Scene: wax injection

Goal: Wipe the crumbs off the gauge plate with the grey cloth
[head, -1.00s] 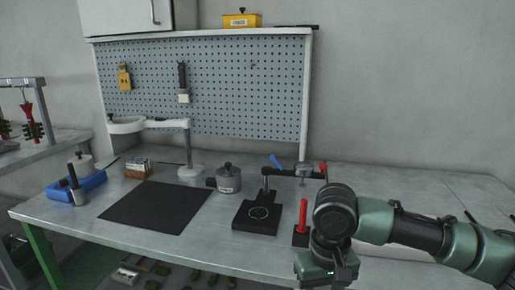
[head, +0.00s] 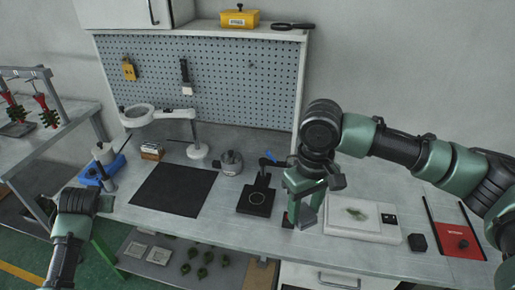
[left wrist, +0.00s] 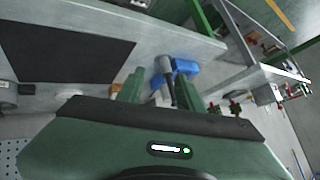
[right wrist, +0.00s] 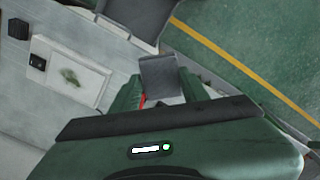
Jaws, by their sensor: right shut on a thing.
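The gauge plate (head: 340,229) appears to be the pale flat plate on the right part of the bench, with a patch of green crumbs (head: 357,214) on it. The plate also shows in the right wrist view (right wrist: 98,82), crumbs still on it. My right gripper (head: 306,212) is left of the plate in the head view. It is shut on a grey flat piece, which looks like the grey cloth (right wrist: 160,78). The cloth is apart from the plate. My left gripper (left wrist: 161,88) is open and empty. Its fingers are not clear in the head view.
A black fixture (head: 256,200) stands just left of my right gripper. A red panel (head: 456,241) and a small black block (head: 417,242) lie right of the plate.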

